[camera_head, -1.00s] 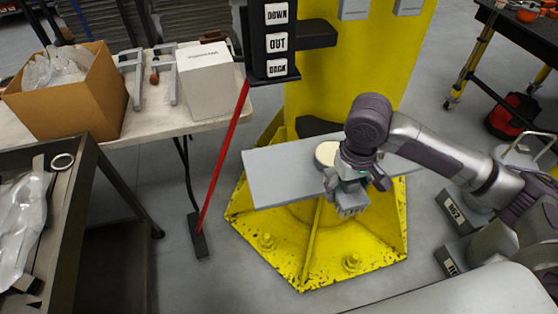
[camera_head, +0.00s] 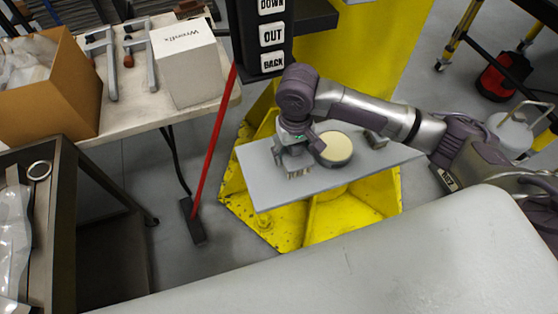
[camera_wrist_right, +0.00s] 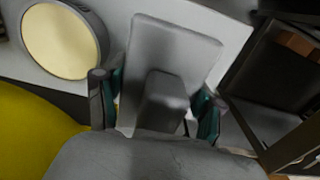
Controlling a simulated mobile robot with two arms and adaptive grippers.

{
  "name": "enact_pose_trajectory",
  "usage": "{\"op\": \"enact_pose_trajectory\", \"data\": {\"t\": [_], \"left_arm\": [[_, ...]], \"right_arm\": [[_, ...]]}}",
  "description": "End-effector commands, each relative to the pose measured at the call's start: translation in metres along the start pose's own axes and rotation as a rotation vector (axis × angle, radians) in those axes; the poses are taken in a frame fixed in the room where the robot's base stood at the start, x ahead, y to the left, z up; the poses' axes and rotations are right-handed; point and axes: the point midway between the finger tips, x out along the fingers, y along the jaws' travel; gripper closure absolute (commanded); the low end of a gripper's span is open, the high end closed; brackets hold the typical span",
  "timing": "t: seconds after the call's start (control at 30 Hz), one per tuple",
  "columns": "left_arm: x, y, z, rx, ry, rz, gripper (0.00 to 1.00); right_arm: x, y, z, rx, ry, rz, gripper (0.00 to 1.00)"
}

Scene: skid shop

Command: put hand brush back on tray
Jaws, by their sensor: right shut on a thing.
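My right gripper (camera_head: 294,155) is shut on the hand brush (camera_head: 298,173), whose pale bristles point down below the fingers in the head view. In the right wrist view the brush shows as a grey rectangular block (camera_wrist_right: 175,50) with its grip between the two fingers (camera_wrist_right: 155,105). The tray (camera_head: 265,190) is a flat grey plate fixed at the yellow column. The brush is over its left part, left of a round tin; I cannot tell whether the bristles touch the tray. My left gripper is not in view.
The round tin with a cream top (camera_head: 335,148) and a small dark block (camera_head: 375,139) are on the tray. A red-handled broom (camera_head: 212,140) stands left of the tray. A white box (camera_head: 187,65) and a cardboard box (camera_head: 50,95) sit on the left table.

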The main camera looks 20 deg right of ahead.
Motion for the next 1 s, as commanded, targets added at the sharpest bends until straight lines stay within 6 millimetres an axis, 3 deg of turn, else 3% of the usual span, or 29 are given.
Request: {"op": "enact_pose_trajectory", "data": {"t": [0.2, 0.4, 0.6, 0.97, 1.0], "left_arm": [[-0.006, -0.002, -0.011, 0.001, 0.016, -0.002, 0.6], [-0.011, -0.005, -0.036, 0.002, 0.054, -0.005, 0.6], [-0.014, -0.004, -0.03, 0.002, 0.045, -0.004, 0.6], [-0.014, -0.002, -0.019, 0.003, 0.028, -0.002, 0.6], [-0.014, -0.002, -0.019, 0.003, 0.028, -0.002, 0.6]], "right_arm": [[0.017, -0.028, -0.011, 0.001, 0.001, 0.0, 0.65], [0.036, -0.031, -0.011, 0.002, -0.001, 0.003, 0.65], [0.059, -0.031, -0.011, 0.0, 0.001, 0.002, 0.65], [0.063, -0.031, -0.011, 0.0, 0.001, 0.001, 0.65], [0.063, -0.031, -0.011, 0.0, 0.002, 0.002, 0.25]]}}
